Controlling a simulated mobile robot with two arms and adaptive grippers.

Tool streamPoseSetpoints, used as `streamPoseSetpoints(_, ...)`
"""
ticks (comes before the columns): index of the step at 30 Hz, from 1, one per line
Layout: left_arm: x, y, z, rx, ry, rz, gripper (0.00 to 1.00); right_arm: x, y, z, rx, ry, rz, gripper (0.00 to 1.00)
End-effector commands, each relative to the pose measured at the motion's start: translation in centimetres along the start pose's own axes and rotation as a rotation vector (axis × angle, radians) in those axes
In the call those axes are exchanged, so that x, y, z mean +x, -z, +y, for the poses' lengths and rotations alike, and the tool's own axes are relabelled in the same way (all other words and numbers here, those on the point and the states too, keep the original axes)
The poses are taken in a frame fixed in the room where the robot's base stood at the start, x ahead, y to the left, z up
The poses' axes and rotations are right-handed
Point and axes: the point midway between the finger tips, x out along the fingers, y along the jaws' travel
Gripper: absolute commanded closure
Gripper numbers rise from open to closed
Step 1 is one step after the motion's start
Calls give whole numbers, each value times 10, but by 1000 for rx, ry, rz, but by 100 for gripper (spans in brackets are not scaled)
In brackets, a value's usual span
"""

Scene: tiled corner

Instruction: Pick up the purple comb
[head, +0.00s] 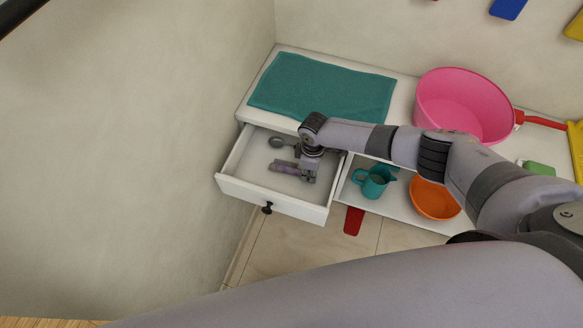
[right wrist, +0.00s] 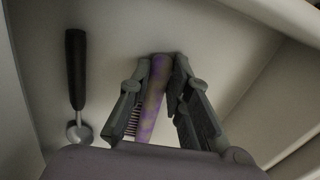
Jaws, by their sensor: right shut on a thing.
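The purple comb (head: 284,167) is in the open drawer (head: 290,205) of the white cabinet. In the right wrist view the comb (right wrist: 152,98) runs lengthwise between the fingers, its bristles to the left and a mottled purple and yellowish back. My right gripper (head: 305,171) reaches down into the drawer and is shut on the comb; its fingers (right wrist: 165,88) lie on both sides of it. I cannot tell whether the comb touches the drawer floor. My left gripper is not in view.
A spoon with a dark handle (right wrist: 75,70) lies left of the comb. The cabinet top holds a teal towel (head: 320,88) and a pink basin (head: 462,98). A teal jug (head: 374,183) and an orange bowl (head: 432,199) stand on the lower shelf.

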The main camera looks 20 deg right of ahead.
Motion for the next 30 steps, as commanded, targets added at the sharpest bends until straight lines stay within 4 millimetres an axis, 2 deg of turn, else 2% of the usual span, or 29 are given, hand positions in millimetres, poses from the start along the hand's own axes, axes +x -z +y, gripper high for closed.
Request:
streamPoseSetpoints(3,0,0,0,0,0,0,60,0,0,0,0,0,0,100)
streamPoseSetpoints(11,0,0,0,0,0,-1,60,-1,0,0,0,0,0,100)
streamPoseSetpoints(17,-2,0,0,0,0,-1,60,-16,0,1,0,0,3,100)
streamPoseSetpoints(20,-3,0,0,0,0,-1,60,-34,0,1,-1,-1,3,100)
streamPoseSetpoints(30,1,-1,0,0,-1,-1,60,-132,1,2,-2,-4,5,100)
